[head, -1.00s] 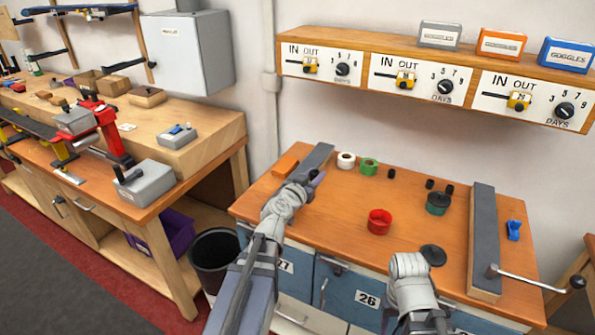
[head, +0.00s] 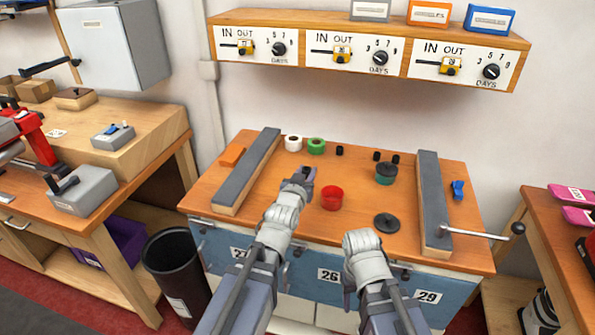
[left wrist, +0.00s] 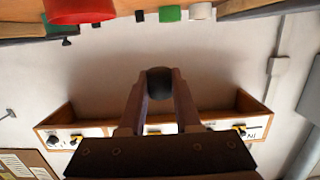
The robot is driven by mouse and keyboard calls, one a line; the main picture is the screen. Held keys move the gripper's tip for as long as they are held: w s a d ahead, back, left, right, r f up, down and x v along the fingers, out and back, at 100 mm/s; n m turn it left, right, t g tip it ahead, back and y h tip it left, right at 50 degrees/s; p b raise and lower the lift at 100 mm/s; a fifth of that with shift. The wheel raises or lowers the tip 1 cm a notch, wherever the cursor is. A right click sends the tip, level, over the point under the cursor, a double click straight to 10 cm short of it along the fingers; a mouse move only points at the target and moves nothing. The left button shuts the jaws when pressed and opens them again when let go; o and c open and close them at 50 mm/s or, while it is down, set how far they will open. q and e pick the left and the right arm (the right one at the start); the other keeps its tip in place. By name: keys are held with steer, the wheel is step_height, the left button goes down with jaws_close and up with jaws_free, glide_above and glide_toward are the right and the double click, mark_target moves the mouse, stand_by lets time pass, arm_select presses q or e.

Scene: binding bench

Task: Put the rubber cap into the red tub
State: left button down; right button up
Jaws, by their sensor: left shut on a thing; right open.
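The red tub (head: 332,197) stands upright on the middle of the orange bench; its rim also shows at the top left of the left wrist view (left wrist: 80,10). My left gripper (head: 306,176) is just left of and beyond the tub in the head view, above the bench. In the left wrist view it is shut on a round black rubber cap (left wrist: 159,83), held between the fingertips. My right gripper (head: 360,240) is low at the bench's front edge, its fingers mostly hidden behind its wrist; it holds nothing that I can see.
Small black pieces (head: 339,150) stand at the back. Near them are a white roll (head: 293,143), a green roll (head: 316,146) and a green-and-black pot (head: 386,173). A black disc (head: 387,222) lies right of the tub. Grey-topped bars (head: 247,172) (head: 433,200) flank the area.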

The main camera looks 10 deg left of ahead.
arm_select(q)
steer(key=shift+s+d+f+b, duration=0.1)
steer(key=shift+d+f+b, duration=0.35)
steer(key=shift+d, duration=0.85)
steer(key=shift+d+f+b, duration=0.4)
steer(key=shift+d+f, duration=0.05)
steer(key=shift+d, duration=0.8)
steer(key=shift+s+d+f+b, duration=0.1)
steer(key=shift+d+f+b, duration=0.35)
steer(key=shift+d, duration=0.85)
steer(key=shift+w, duration=0.15)
steer(key=shift+w, duration=0.8)
steer(key=shift+f+b, duration=1.2)
steer(key=shift+f, duration=0.1)
